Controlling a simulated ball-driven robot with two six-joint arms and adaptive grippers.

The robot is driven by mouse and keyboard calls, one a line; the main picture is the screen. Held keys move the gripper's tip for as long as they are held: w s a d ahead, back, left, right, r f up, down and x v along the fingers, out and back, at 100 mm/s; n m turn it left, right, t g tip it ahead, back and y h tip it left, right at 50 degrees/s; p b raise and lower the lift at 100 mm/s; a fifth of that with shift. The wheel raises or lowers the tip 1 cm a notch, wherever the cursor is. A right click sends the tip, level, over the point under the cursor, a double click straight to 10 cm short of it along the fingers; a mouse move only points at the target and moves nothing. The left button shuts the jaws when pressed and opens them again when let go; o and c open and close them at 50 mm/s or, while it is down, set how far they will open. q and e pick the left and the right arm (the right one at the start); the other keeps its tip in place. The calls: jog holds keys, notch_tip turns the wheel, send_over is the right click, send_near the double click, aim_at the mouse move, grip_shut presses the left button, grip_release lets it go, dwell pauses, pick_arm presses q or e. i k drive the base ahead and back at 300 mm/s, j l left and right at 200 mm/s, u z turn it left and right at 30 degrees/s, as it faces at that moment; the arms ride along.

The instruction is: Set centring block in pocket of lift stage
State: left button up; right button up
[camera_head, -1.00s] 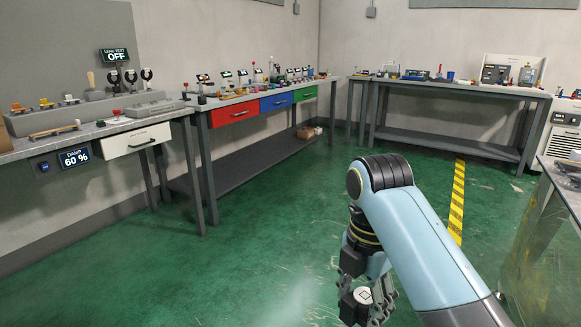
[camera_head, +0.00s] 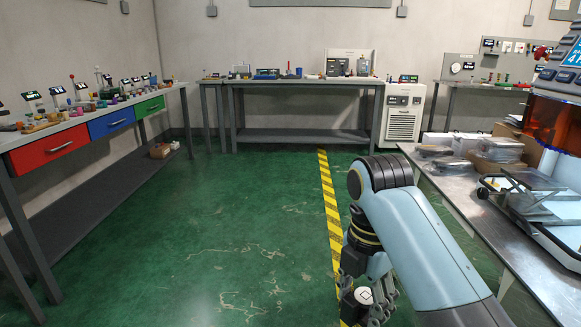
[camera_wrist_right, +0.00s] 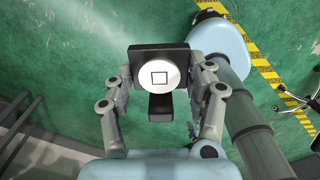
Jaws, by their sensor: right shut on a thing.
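My right gripper (camera_head: 368,300) hangs low in the head view, at the end of the blue arm. It is shut on a dark block with a round white top marked with a square outline, which appears to be the centring block (camera_wrist_right: 158,50). In the right wrist view the fingers (camera_wrist_right: 162,85) grip it from both sides, held above the green floor. Its white top also shows in the head view (camera_head: 363,295). I cannot make out the lift stage or its pocket for certain. My left gripper is not in view.
A metal table (camera_head: 455,205) at right carries clear-wrapped packs (camera_head: 495,150), a machine with an orange window (camera_head: 555,120) and a tray-like metal fixture (camera_head: 530,195). A drawer bench (camera_head: 75,140) stands left, another bench (camera_head: 300,82) at the back. The green floor between is open.

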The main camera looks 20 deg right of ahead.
aim_at(528, 177)
jog(key=i+l+z, duration=0.3)
jog(key=i, duration=0.65)
jog(key=i+j+z, duration=0.1)
jog(key=i+z, duration=0.2)
jog(key=i, duration=2.8)
jog(key=i+z, duration=0.3)
jog(key=i, duration=0.15)
jog(key=i+j+z, duration=0.1)
jog(key=i+z, duration=0.25)
jog(key=i+j+z, duration=0.3)
jog(key=i, duration=0.25)
jog(key=i+j+z, duration=0.3)
jog(key=i+l+z, duration=0.5)
jog(key=i+z, duration=0.7)
jog(key=i+j+z, duration=0.1)
jog(key=i+z, duration=0.55)
jog(key=i, duration=0.15)
jog(key=i+j+z, duration=0.4)
jog(key=i+z, duration=0.15)
jog(key=i, duration=0.2)
jog(key=i+z, duration=0.25)
jog(key=z, duration=0.25)
jog(key=i+j+z, duration=0.15)
jog(key=i+z, duration=0.15)
jog(key=z, duration=0.2)
jog(key=i+j+z, duration=0.2)
jog(key=z, duration=0.3)
jog(key=i+l, duration=0.35)
jog(key=i+j+u, duration=0.05)
jog(key=i, duration=0.05)
